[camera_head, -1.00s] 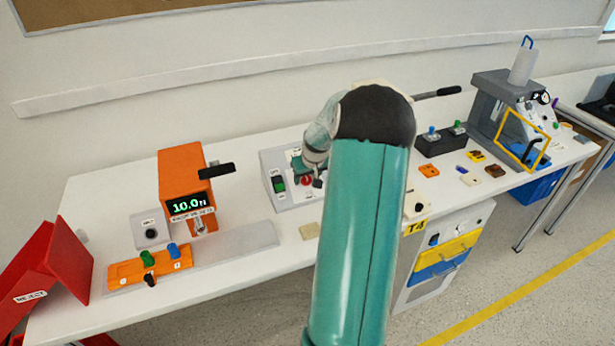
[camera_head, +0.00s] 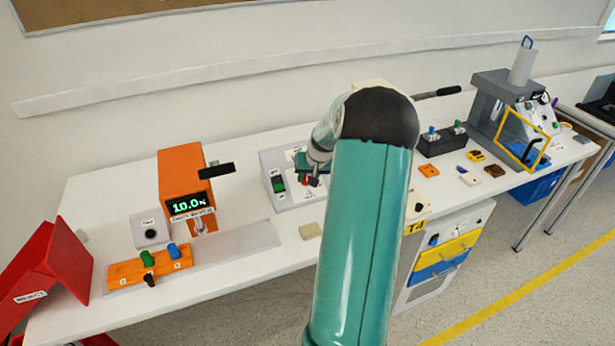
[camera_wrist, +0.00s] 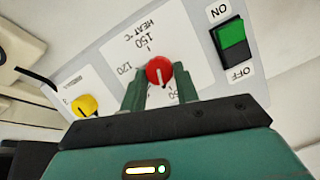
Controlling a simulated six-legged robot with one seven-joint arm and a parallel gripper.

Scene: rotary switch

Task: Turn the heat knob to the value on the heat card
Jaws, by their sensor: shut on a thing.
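The heat knob (camera_wrist: 159,71) is a round red knob with a pale pointer line, on a white dial plate (camera_wrist: 180,32) marked HEAT °C. The wrist view is roughly upside down, and 150 and 120 can be read on the dial. My gripper (camera_wrist: 158,80) has its two green fingers on either side of the red knob and is shut on it. In the head view my gripper (camera_head: 311,172) is at the grey control box (camera_head: 271,160), with a little red showing (camera_head: 305,181). I cannot make out a heat card with a readable value.
A green ON/OFF switch (camera_wrist: 231,40) and a yellow knob (camera_wrist: 85,105) flank the dial. An orange machine (camera_head: 182,170) with a 10.0 display stands left of the box. A beige block (camera_head: 310,231) lies in front. My arm hides part of the table.

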